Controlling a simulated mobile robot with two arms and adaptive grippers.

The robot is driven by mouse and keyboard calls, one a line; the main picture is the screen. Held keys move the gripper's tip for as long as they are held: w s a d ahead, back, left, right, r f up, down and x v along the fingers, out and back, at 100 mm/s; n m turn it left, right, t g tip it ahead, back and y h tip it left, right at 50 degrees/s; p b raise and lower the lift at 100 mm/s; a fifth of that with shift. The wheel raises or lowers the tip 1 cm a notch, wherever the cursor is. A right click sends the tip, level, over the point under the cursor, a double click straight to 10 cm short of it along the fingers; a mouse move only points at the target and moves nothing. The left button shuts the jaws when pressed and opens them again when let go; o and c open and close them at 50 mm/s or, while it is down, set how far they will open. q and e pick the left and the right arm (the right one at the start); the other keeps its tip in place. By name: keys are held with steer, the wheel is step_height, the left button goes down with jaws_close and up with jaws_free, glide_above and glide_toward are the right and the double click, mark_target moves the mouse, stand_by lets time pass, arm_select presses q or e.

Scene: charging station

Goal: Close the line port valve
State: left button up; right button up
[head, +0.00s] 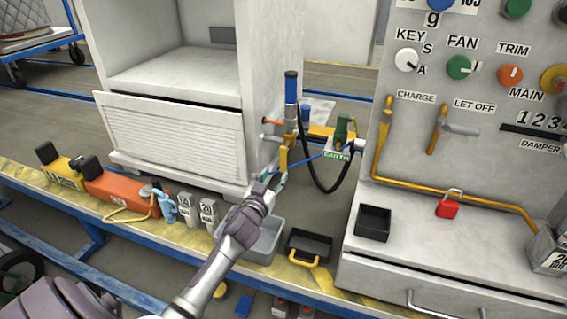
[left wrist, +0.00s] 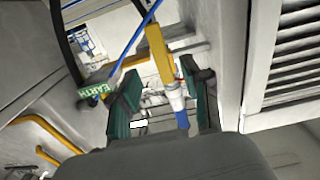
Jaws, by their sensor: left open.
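No label reading "line port" is legible, so I cannot tell for certain which part is the valve. Pipework with a yellow fitting (head: 284,158) stands beside the white cabinet. My left gripper (head: 275,181) is just below this fitting, partly hiding it. In the left wrist view, the open green-padded fingers (left wrist: 160,105) stand on either side of a yellow bar (left wrist: 159,48) with a pale collar and blue end (left wrist: 182,118). I cannot tell whether a finger touches it. My right gripper is not in view.
A green EARTH tag (head: 337,155) and a black hose (head: 305,160) hang close by on the right. The white cabinet (head: 175,130) is on the left. A grey bin (head: 264,243) and black tray (head: 309,243) lie below. The control panel (head: 470,165) stands right.

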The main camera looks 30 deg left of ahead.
mark_target(283, 162)
arm_select(q)
steer(key=b+x, duration=0.1)
steer(key=x, duration=0.6)
steer(key=shift+w, duration=0.35)
steer(key=shift+w+a, duration=0.15)
steer(key=shift+w, duration=0.25)
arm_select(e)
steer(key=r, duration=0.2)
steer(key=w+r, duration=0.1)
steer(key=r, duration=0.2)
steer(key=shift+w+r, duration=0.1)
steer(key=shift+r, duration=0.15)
arm_select(q)
jaws_close()
